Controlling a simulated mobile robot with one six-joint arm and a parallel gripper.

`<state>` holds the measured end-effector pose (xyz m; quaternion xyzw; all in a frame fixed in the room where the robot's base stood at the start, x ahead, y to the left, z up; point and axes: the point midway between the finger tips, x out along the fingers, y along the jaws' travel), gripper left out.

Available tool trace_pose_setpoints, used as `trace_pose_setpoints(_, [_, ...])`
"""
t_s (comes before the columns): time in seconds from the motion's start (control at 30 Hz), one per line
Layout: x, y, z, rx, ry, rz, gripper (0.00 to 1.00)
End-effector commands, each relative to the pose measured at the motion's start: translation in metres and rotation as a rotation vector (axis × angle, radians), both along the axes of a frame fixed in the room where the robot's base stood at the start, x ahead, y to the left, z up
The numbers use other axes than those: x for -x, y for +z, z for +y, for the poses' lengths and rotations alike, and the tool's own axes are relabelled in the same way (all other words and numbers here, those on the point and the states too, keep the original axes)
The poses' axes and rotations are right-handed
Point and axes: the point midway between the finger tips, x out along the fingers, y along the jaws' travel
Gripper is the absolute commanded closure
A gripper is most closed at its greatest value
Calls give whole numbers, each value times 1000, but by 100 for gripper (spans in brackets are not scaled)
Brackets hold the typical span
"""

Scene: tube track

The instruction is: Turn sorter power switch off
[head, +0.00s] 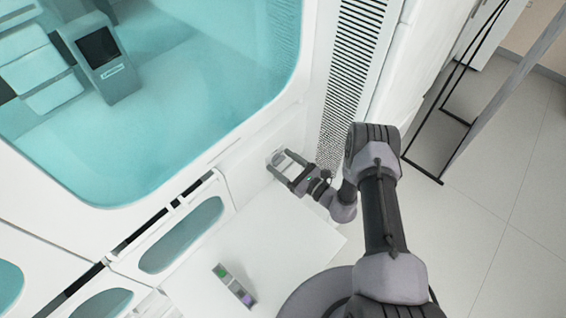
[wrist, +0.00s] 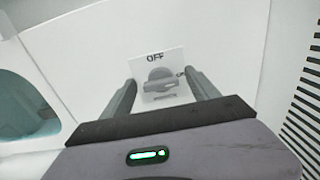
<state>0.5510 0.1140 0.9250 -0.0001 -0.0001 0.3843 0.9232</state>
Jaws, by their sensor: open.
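The sorter power switch (wrist: 162,82) is a grey rotary knob on a white square plate (wrist: 154,62) with "OFF" printed at the top. A partly hidden mark shows at the plate's right edge. The knob's handle lies roughly level across the plate in the wrist view. My gripper (wrist: 165,80) is open, with one finger on each side of the knob; I cannot tell if either finger touches it. In the head view, my gripper (head: 281,166) is at the white machine wall, beside the round switch (head: 275,157), which its fingers partly cover.
A white shelf (head: 290,225) juts out below the gripper and holds a small rack with green and purple parts (head: 234,285). A slotted vent (head: 350,70) is right of the switch. A large teal window (head: 190,110) is on the left.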

Motion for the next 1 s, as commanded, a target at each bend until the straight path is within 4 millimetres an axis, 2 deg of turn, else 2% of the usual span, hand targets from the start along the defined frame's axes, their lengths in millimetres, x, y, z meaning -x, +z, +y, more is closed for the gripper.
trace_pose_setpoints(0.07, [0, 0, 0, 0, 0, 0, 30])
trace_pose_setpoints(0.1, [0, 0, 0, 0, 0, 0, 34])
trace_pose_setpoints(0.4, [0, 0, 0, 0, 0, 0, 93])
trace_pose_setpoints(0.77, [1, -1, 0, 52, 1, -51, 93])
trace_pose_setpoints(1.0, [1, -2, 1, 180, 1, -182, 93])
